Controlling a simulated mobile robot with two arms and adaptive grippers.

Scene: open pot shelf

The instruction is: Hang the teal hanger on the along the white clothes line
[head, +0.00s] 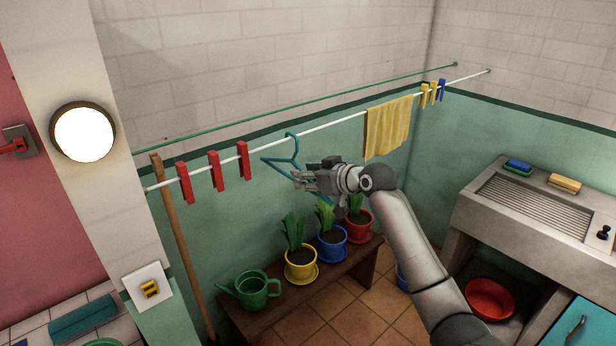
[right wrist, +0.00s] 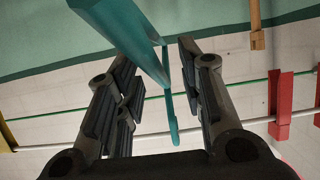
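The teal hanger (head: 280,160) is at the white clothes line (head: 330,125), between the red pegs and the yellow towel. Its hook top overlaps the line in the head view and appears to be over it. My right gripper (head: 303,180) is beside the hanger, just below the line. In the right wrist view the hanger (right wrist: 135,38) passes between the fingers of my right gripper (right wrist: 160,85), which stand apart with gaps. There its hook crosses the white line (right wrist: 225,128); contact is unclear. My left gripper is not in view.
Red pegs (head: 215,171) are left on the line; a yellow towel (head: 388,128) and yellow and blue pegs (head: 433,94) are right. A green line (head: 300,102) runs behind. Below, a bench (head: 340,268) holds potted plants and a green watering can (head: 252,290). A sink (head: 540,210) stands right.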

